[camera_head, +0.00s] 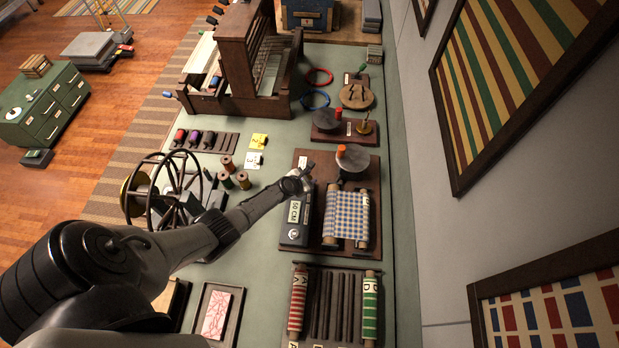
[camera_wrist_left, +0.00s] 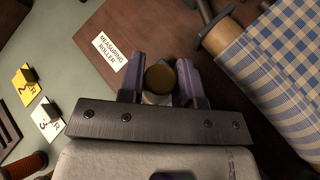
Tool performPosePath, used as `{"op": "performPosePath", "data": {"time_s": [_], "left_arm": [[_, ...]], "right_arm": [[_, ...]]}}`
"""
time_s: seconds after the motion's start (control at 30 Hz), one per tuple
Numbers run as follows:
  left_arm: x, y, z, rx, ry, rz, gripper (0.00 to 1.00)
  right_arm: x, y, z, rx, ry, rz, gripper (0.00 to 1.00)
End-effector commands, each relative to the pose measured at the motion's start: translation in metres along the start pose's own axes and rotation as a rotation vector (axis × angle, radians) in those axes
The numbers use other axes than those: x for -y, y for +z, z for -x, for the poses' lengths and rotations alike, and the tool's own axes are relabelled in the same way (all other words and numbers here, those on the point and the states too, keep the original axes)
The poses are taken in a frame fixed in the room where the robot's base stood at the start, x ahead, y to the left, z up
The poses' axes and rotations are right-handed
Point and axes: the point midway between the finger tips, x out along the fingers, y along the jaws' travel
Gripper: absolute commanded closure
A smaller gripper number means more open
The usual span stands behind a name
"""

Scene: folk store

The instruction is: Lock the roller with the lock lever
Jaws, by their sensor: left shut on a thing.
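The measuring roller is a dark wooden board (camera_head: 370,168) with blue-and-white checked cloth (camera_head: 347,213) on a wooden roll; the cloth also shows in the left wrist view (camera_wrist_left: 275,65). A box with a "50 CM" display (camera_head: 294,211) stands at its left side. My left gripper (camera_head: 306,174) is over the board's upper left part, above the display box. In the left wrist view its fingers (camera_wrist_left: 160,70) stand on both sides of a round brass-coloured knob (camera_wrist_left: 160,78), apparently the lock lever's end, and are shut on it. The lever's shaft is hidden.
A "MEASURING ROLLER" label (camera_wrist_left: 111,52) lies on the board beside the fingers. A grey disc with an orange top (camera_head: 352,158) stands close right of the gripper. A spoked wheel (camera_head: 172,190) and thread spools (camera_head: 243,180) are to the left. A cloth-roll rack (camera_head: 335,300) lies in front.

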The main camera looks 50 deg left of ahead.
Motion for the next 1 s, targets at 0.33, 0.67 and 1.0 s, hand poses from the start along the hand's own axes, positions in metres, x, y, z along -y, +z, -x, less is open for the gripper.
{"op": "performPosePath", "data": {"time_s": [0.33,0.67,1.0], "left_arm": [[0.001,-0.001,0.000,-0.001,-0.001,-0.003,0.43],[0.000,0.000,0.005,-0.002,-0.001,-0.002,0.43],[-0.001,0.004,0.057,-0.003,-0.002,-0.002,0.43]], "right_arm": [[-0.003,0.001,0.000,0.001,0.008,0.009,0.28],[-0.003,-0.001,0.005,0.001,0.007,0.008,0.28],[-0.002,-0.016,0.049,-0.001,0.000,0.000,0.28]]}}
